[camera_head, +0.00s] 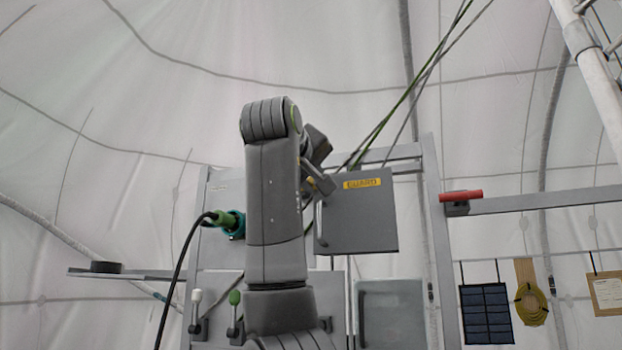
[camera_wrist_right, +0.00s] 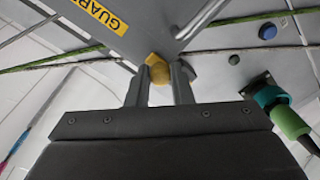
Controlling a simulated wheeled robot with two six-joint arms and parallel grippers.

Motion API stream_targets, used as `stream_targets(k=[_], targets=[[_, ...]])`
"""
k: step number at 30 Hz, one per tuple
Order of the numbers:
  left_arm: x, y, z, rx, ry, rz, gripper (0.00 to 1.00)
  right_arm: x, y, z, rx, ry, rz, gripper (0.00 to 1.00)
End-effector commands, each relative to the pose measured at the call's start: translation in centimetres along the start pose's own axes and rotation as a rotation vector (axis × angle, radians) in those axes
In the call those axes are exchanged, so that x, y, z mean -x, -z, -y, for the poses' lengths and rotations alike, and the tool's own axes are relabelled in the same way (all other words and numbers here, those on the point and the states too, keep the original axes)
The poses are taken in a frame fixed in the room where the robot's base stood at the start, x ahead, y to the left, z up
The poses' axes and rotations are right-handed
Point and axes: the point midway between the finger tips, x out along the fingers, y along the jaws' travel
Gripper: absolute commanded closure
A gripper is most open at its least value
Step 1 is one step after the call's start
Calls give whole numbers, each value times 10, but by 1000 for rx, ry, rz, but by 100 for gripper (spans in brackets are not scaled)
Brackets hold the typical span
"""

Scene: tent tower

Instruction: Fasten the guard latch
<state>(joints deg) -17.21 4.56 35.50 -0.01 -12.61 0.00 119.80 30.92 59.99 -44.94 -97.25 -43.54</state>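The guard (camera_head: 357,215) is a grey panel with a yellow GUARD label, on the grey frame in the head view; its underside edge and label also show in the right wrist view (camera_wrist_right: 97,14). A yellow latch knob (camera_wrist_right: 158,71) sits by the guard's edge. My right gripper (camera_wrist_right: 160,72) has its two fingers on either side of this knob, and the knob fills the gap at the tips. In the head view my right arm hides most of this gripper (camera_head: 320,182), at the guard's left edge. My left gripper is not in view.
A green and teal plug (camera_head: 229,222) with a black cable is left of my arm. Two levers, white-tipped (camera_head: 196,298) and green-tipped (camera_head: 234,299), stand below. A red handle (camera_head: 461,196) is on the right rail. Cables run above the guard.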

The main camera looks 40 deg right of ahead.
Motion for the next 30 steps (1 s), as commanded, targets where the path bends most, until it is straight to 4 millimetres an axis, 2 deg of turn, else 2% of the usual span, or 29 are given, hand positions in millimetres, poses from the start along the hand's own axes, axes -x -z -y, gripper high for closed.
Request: stream_targets(k=[1,5,13,17,20,30], targets=[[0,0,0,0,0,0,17,0,0,-1,-1,-2,-2,74],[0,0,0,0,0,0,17,0,0,-1,-2,-1,-1,59],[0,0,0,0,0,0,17,1,0,0,-3,-1,-1,59],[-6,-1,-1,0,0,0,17,10,0,1,-3,0,-4,59],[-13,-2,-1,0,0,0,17,27,-1,2,-4,0,-6,59],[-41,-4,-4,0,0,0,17,110,-2,2,-3,0,-6,59]])
